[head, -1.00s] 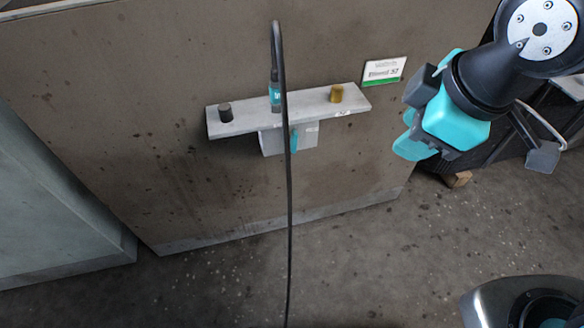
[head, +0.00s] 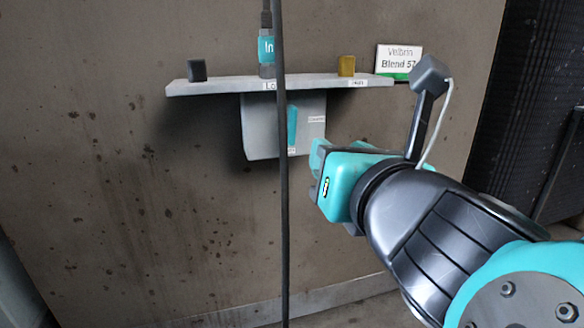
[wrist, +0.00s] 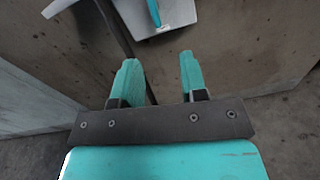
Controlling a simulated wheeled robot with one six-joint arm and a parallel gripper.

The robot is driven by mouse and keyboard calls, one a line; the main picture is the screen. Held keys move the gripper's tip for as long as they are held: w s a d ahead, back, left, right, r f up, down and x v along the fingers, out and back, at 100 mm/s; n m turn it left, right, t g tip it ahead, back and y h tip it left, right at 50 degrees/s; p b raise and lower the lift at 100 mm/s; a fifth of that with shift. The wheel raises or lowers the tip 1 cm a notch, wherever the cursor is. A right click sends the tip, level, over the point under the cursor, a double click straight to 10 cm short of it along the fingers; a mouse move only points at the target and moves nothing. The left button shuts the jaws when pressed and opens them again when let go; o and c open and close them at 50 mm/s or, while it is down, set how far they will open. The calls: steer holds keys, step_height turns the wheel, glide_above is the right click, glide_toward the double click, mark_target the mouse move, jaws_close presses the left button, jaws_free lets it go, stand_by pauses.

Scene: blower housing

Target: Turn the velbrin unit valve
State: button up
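The velbrin unit has a grey box (head: 262,128) under a grey shelf, with a teal valve handle (head: 292,127) standing near upright on its front. A sign reading "Velbrin Blend 57" (head: 399,62) is on the wall to the right. My gripper (head: 320,165) is right of the box and apart from it in the head view. In the wrist view its two teal fingers (wrist: 158,78) are spread with nothing between them. The box (wrist: 165,18) and the teal handle (wrist: 154,12) show beyond the fingers, at the top edge.
A dark hose (head: 283,200) hangs in front of the box, just left of the handle, from near a teal fitting (head: 267,50). The shelf (head: 225,87) holds a dark knob (head: 197,70) and a brass knob (head: 346,66).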

steer(key=n+p, duration=0.1)
steer(key=p, duration=1.1)
glide_toward(294, 124)
steer(key=w, duration=0.2)
steer(key=x, duration=0.4)
steer(key=p+x, duration=0.1)
steer(key=x, duration=0.4)
steer(key=shift+a, duration=0.25)
jaws_close()
